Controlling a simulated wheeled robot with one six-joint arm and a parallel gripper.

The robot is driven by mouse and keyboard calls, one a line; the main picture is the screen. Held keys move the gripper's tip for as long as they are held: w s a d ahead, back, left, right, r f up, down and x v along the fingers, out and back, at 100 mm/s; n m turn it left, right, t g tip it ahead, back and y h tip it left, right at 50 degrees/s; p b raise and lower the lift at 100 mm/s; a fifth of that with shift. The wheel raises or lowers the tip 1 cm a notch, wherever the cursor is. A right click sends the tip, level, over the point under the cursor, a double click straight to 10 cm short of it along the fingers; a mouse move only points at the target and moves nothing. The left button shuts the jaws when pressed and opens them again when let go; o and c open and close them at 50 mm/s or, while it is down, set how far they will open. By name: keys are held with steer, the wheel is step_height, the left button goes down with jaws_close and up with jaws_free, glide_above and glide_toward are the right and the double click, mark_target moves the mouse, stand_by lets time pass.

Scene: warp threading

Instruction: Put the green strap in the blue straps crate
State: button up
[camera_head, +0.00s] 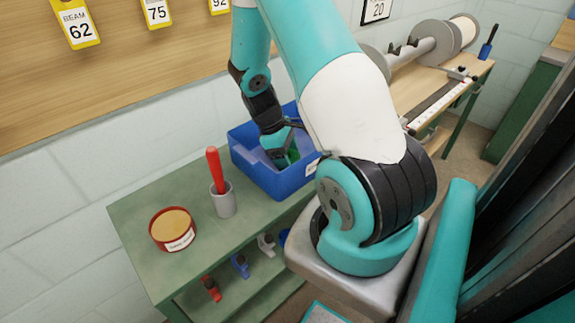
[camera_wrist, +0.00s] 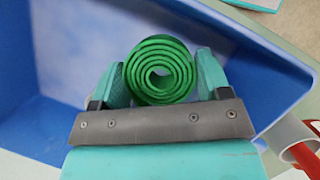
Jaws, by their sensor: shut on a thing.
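The green strap (camera_wrist: 160,72) is rolled into a coil. In the wrist view it sits between the two fingers of my gripper (camera_wrist: 161,78), which is shut on it. The blue straps crate (camera_head: 247,159) stands on the green bench, and its blue wall (camera_wrist: 275,68) and floor show around the strap in the wrist view. In the head view my gripper (camera_head: 283,158) reaches down inside the crate, and a bit of the green strap (camera_head: 293,153) shows beside it. I cannot tell whether the strap touches the crate floor. My arm hides part of the crate.
A grey cup (camera_head: 224,201) with a red-handled tool and a round red tin (camera_head: 173,230) stand left of the crate on the bench (camera_head: 140,205). A wooden table (camera_head: 420,90) with a roller stands behind at right.

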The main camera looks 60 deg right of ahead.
steer(key=shift+f, duration=1.85)
steer(key=shift+f, duration=0.1)
steer(key=o, duration=1)
steer(key=shift+c, duration=0.2)
steer(key=v, duration=1.2)
steer(key=shift+b, duration=0.3)
steer(key=shift+s, duration=0.1)
